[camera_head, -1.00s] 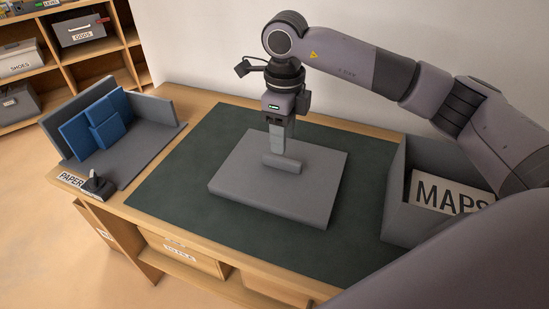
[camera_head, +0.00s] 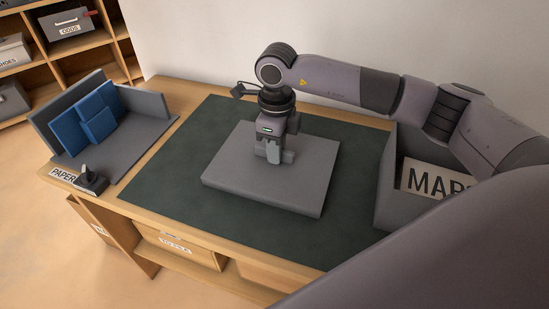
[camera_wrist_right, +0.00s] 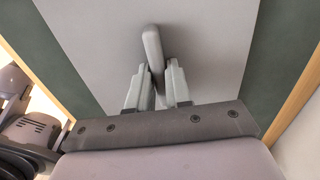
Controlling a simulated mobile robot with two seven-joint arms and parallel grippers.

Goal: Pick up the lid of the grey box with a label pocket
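A flat grey lid (camera_head: 285,192) with a rounded bar handle (camera_head: 287,157) lies on the dark green mat (camera_head: 165,190) on the table. The lid fills the top of the right wrist view (camera_wrist_right: 215,45), with its handle (camera_wrist_right: 151,43) upright in the picture. My right gripper (camera_head: 272,157) is down at the handle. In the wrist view its two fingers (camera_wrist_right: 158,78) stand on either side of the handle, close to it; whether they press on it I cannot tell. An open grey box (camera_head: 392,205) with a MAPS label stands at the right, partly behind my arm. My left gripper is not in view.
A grey holder (camera_head: 135,150) with blue folders and a PAPER label stands at the table's left. A small black object (camera_head: 90,180) sits beside it. The wall (camera_head: 200,40) is close behind the table. Shelves with boxes (camera_head: 68,25) stand at upper left.

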